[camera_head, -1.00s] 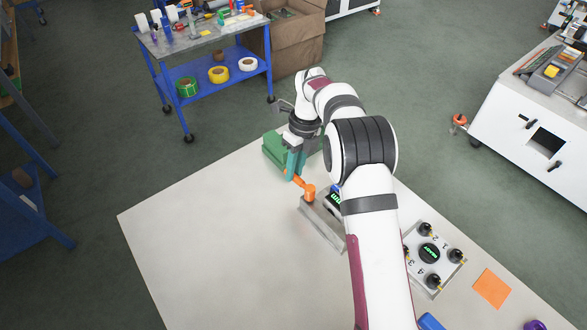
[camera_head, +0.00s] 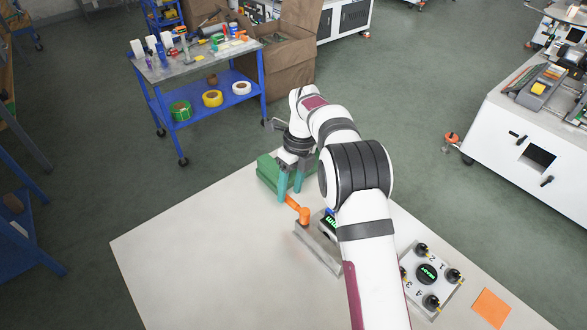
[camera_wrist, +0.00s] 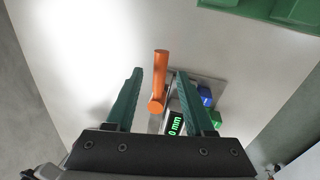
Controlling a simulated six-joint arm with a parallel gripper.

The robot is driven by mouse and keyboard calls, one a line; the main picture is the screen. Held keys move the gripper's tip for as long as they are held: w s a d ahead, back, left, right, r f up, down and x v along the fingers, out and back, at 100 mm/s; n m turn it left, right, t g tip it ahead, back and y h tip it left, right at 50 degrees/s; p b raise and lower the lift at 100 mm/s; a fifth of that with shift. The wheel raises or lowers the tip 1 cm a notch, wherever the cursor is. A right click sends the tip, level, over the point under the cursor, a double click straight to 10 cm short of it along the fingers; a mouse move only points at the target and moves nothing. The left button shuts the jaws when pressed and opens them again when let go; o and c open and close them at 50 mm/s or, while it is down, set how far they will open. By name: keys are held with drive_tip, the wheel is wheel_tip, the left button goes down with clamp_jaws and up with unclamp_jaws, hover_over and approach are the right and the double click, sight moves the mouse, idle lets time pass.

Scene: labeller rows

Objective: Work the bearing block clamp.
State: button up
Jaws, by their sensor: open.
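The bearing block clamp has a grey metal base (camera_head: 318,249) on the pale table, with an orange lever (camera_head: 297,209) and a dark display with green digits (camera_head: 331,224). In the wrist view the orange lever (camera_wrist: 160,78) points up the picture, and the display (camera_wrist: 175,126) shows "0 mm", perhaps cut off by my finger. My gripper (camera_head: 290,186) is open, its teal fingers apart near the lever's free end. In the wrist view the lever lies between the two fingers of my gripper (camera_wrist: 160,74), with gaps on both sides. My arm hides part of the clamp.
A green block or tray (camera_head: 266,172) sits behind my gripper at the table's far edge. A box with several black knobs (camera_head: 428,274) and an orange square (camera_head: 491,307) lie to the right. Blue parts (camera_wrist: 205,96) are beside the display. The left table (camera_head: 190,265) is clear.

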wheel_tip(320, 180, up, 14)
drive_tip(key=w+d, duration=0.1)
drive_tip(key=w, duration=0.1)
drive_tip(key=shift+d, duration=0.4)
drive_tip(key=s+d+r+n, duration=0.4)
drive_tip(key=s+n, duration=0.2)
drive_tip(key=s, duration=0.2)
drive_tip(key=s+d+r+n, duration=0.4)
drive_tip(key=s+n, duration=0.1)
drive_tip(key=s, duration=0.3)
drive_tip(key=s+d+f+n, duration=0.1)
drive_tip(key=s+f+n, duration=0.3)
drive_tip(key=s, duration=0.6)
drive_tip(key=s+d+f+n+t, duration=0.1)
drive_tip(key=s+f+n, duration=0.4)
drive_tip(key=s, duration=0.6)
drive_tip(key=shift+d+f+n, duration=0.15)
drive_tip(key=shift+f+n, duration=0.15)
drive_tip(key=shift+f, duration=0.55)
